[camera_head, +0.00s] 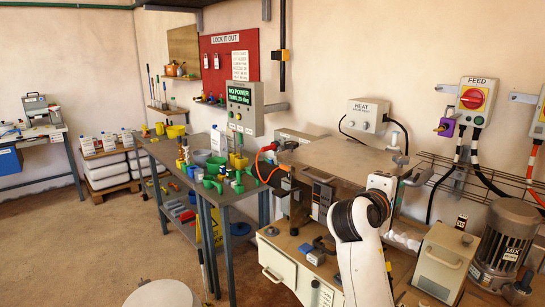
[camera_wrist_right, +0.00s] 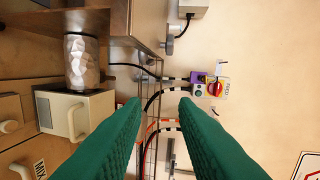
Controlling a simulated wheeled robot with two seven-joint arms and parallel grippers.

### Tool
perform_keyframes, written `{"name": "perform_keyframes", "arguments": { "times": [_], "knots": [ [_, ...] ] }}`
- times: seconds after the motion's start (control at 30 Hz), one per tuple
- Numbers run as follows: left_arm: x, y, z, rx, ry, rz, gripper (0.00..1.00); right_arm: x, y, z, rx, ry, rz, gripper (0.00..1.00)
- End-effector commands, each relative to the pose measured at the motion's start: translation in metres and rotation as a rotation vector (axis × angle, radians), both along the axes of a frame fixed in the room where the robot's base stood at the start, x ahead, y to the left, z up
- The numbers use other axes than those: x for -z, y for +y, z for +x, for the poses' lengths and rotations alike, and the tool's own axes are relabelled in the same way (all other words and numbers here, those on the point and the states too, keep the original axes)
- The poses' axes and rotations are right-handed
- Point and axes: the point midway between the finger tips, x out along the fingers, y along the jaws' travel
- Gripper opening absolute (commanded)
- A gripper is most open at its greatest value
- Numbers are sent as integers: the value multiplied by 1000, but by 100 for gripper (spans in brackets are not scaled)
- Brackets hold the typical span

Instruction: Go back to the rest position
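My right arm comes up from the bottom of the head view, in front of the machine bench. Its fingers are hard to make out there. In the right wrist view my right gripper (camera_wrist_right: 160,102) shows two green fingers spread apart with nothing between them. The feed switch box and black cables show beyond the fingers. My left gripper is not in view.
A machine with a flat metal top (camera_head: 335,158) stands close behind my right arm. A beige box (camera_head: 445,262) and a motor (camera_head: 503,245) are to its right. The feed switch box (camera_head: 474,102) is on the wall. A cluttered table (camera_head: 163,152) stands left; floor (camera_head: 85,250) is open there.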

Motion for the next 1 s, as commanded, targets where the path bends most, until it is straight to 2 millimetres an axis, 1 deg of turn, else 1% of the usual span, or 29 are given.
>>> {"name": "perform_keyframes", "arguments": {
  "times": [0.03, 0.17, 0.27, 0.33, 0.37, 0.4, 0.47, 0.5, 0.57, 0.6, 0.67, 0.7, 0.8, 0.9, 1.0],
  "knots": [
    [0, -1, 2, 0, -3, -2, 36, 17, -1, -3, -6, 8, 31, 26],
    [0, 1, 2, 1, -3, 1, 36, 64, -3, -14, -23, 23, 138, 26],
    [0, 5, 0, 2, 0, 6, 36, 109, -5, -30, -34, 38, 245, 26],
    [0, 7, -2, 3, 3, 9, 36, 147, -4, -47, -36, 56, 342, 26],
    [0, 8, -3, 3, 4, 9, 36, 165, -4, -57, -35, 65, 390, 26],
    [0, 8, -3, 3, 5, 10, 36, 189, -3, -72, -32, 78, 456, 26],
    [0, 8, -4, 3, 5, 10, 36, 224, -1, -97, -22, 100, 564, 26],
    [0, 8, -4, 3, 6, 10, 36, 245, 1, -115, -11, 115, 632, 26],
    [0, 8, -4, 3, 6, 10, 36, 274, 6, -145, 10, 140, 736, 26],
    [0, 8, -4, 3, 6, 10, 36, 291, 9, -165, 29, 159, 802, 26],
    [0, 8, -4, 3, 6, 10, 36, 312, 14, -196, 60, 186, 899, 26],
    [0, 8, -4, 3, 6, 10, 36, 323, 18, -215, 82, 205, 954, 26],
    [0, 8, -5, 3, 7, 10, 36, 342, 26, -255, 134, 243, 1070, 26],
    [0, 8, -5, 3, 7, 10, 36, 354, 33, -288, 183, 278, 1156, 26],
    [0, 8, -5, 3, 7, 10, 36, 361, 40, -316, 227, 309, 1227, 26]
  ]
}}
